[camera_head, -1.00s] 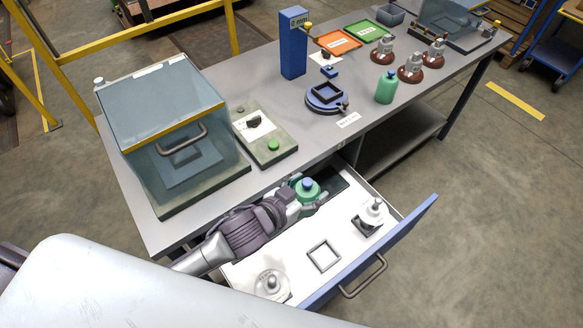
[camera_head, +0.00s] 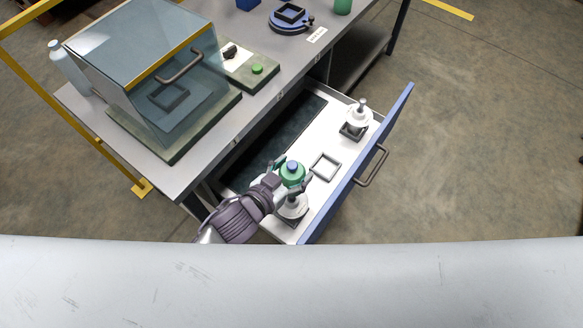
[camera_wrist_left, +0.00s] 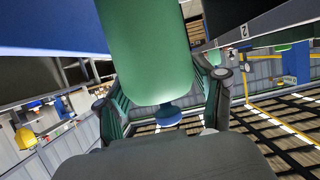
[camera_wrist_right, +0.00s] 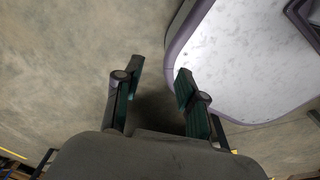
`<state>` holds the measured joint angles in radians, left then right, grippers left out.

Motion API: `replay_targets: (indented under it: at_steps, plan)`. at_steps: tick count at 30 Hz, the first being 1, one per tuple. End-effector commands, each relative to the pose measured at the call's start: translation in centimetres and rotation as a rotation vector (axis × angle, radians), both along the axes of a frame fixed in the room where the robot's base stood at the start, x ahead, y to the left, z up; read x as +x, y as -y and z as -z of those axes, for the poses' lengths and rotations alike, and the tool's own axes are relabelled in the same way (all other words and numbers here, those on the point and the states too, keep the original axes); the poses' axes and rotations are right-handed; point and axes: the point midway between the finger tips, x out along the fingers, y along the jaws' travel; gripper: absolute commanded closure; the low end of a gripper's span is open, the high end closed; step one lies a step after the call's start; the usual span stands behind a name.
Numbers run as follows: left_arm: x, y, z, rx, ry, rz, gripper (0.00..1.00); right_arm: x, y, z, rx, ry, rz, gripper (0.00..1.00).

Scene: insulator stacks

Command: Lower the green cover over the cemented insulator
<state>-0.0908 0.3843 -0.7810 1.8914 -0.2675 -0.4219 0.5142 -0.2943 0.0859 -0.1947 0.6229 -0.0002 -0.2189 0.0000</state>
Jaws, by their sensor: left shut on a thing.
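My left gripper (camera_head: 291,176) is shut on the green cover (camera_head: 292,170), which has a blue knob (camera_head: 292,165) on top. In the left wrist view the cover (camera_wrist_left: 148,50) fills the space between the fingers. A white insulator (camera_head: 292,209) stands in the open drawer just below the cover in the head view, its top partly hidden. I cannot tell how far apart they are. A second white insulator (camera_head: 358,117) stands on a dark square base farther along the drawer. My right gripper (camera_wrist_right: 156,75) is open and empty in the right wrist view.
The drawer's blue front (camera_head: 360,165) and handle border the work area. An empty square frame (camera_head: 325,166) lies between the insulators. A dark mat (camera_head: 270,142) lines the drawer's back. A glass-sided box (camera_head: 150,75) and a panel with a green button (camera_head: 257,69) stand on the bench.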

Motion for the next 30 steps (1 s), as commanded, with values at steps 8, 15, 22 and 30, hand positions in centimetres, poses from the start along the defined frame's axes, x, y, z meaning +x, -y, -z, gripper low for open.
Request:
replay_targets:
  at_steps: [8, 15, 22, 30]
  plan:
    - [0.0, 0.0, 2.3, 0.001, 0.002, 0.001, 0.66, -0.4, -0.1, 2.7, 0.001, -0.005, -0.003, 0.6]
    - [0.0, 0.0, 4.1, 0.001, -0.001, -0.001, 0.66, -0.7, -0.6, 3.9, 0.007, -0.01, -0.005, 0.6]
    - [-0.1, 0.0, 6.0, 0.0, -0.001, 0.0, 0.66, -0.7, -1.2, 5.1, 0.014, -0.011, -0.002, 0.6]
    - [0.0, 0.0, 8.1, 0.001, -0.001, -0.001, 0.66, -0.7, -1.0, 6.5, 0.012, -0.011, -0.003, 0.6]
